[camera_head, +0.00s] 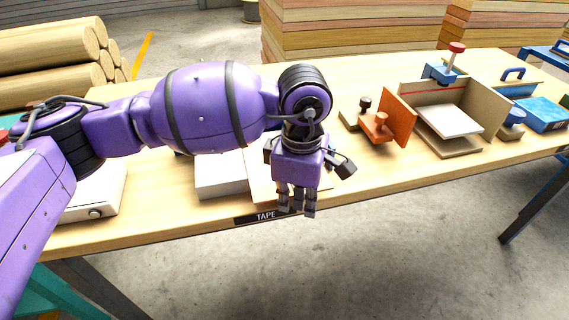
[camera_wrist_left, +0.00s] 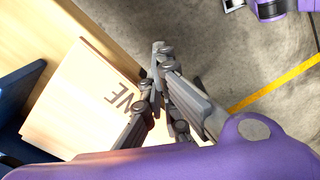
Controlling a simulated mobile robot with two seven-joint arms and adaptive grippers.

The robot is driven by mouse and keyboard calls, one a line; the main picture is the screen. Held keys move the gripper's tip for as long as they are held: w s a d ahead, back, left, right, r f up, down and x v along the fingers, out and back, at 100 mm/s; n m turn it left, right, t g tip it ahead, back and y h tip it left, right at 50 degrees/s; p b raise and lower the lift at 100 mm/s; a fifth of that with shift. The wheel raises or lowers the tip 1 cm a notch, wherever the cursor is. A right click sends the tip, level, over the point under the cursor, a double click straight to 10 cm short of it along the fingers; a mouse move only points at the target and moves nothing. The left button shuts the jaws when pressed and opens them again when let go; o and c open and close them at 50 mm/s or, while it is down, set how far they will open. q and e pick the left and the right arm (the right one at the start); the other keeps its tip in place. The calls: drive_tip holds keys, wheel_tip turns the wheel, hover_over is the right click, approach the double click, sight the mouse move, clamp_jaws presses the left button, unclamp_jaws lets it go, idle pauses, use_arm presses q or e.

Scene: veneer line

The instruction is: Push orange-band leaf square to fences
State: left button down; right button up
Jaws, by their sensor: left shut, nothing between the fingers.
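My left gripper (camera_head: 297,212) hangs at the table's front edge, fingers pointing down, close together and empty. In the left wrist view its fingers (camera_wrist_left: 150,85) lie over the edge of a pale, thin wooden sheet (camera_wrist_left: 82,105) with dark letters, partly readable. The pale sheet also shows in the head view (camera_head: 258,172), mostly behind my gripper. No orange band is visible on it, so I cannot tell whether it is the named leaf. Upright tan fences (camera_head: 488,105) stand at the right around a white slab (camera_head: 449,120). My right gripper is not in view.
An orange upright plate with a knob (camera_head: 397,118) stands left of the fences. A white block (camera_head: 220,184) lies left of my gripper. A TAPE label (camera_head: 265,216) marks the table's front edge. A blue box (camera_head: 541,113) sits far right. Open floor lies in front.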

sight(292, 188)
use_arm(q)
drive_tip(key=shift+w+a, duration=0.1)
drive_tip(key=shift+w, duration=0.25)
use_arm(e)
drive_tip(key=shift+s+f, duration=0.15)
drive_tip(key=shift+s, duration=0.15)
use_arm(q)
drive_tip(key=shift+w+a, duration=0.1)
drive_tip(key=shift+w, duration=0.2)
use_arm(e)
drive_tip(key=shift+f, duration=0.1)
use_arm(q)
drive_tip(key=shift+w+a+b, duration=0.15)
drive_tip(key=shift+w+b, duration=0.2)
drive_tip(key=shift+w, duration=0.25)
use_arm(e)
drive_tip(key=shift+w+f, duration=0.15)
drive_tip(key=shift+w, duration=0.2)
use_arm(q)
drive_tip(key=shift+w+a, duration=0.25)
drive_tip(key=shift+w, duration=0.45)
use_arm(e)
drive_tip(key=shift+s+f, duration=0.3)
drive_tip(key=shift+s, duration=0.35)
use_arm(q)
drive_tip(key=shift+s, duration=0.15)
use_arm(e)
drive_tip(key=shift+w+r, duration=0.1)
